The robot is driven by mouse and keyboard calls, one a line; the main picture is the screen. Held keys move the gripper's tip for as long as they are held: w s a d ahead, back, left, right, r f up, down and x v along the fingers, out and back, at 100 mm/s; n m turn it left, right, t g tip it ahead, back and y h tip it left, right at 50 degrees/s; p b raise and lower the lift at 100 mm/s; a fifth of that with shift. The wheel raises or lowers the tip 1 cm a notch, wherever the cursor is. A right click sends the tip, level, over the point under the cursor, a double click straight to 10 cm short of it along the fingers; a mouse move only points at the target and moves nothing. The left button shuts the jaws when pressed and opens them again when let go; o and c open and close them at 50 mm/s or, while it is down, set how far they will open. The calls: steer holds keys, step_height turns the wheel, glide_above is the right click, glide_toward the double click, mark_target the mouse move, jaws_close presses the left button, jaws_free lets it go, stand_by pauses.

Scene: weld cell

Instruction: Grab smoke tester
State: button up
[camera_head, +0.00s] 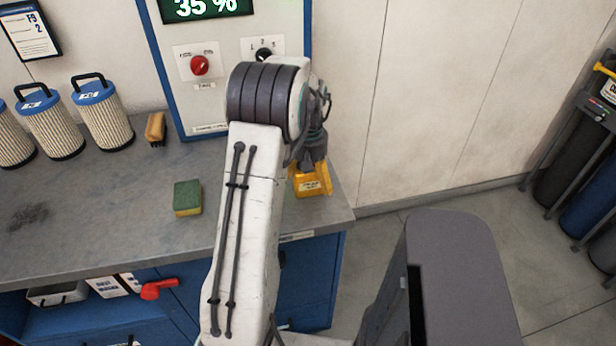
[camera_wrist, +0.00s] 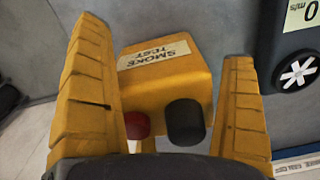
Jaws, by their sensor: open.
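The smoke tester (camera_wrist: 165,80) is a yellow block with a white "SMOKE TEST" label, a red knob and a black knob in the wrist view. In the head view the smoke tester (camera_head: 313,184) stands at the right end of the grey workbench, partly covered by my arm. My gripper (camera_wrist: 162,45) is open, with one yellow finger on each side of the tester. A gap shows between the tester and the right finger; whether the left finger touches it I cannot tell.
A dark meter reading 0 m/s (camera_wrist: 300,45) is close by the right finger. On the bench (camera_head: 120,215) are a green and yellow sponge (camera_head: 187,198), a brush (camera_head: 155,129) and several filter cartridges (camera_head: 102,112). A control panel (camera_head: 200,100) stands behind. Gas cylinders (camera_head: 580,165) are at the far right.

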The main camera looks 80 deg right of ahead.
steer(key=shift+f, duration=0.1)
steer(key=c, duration=1.5)
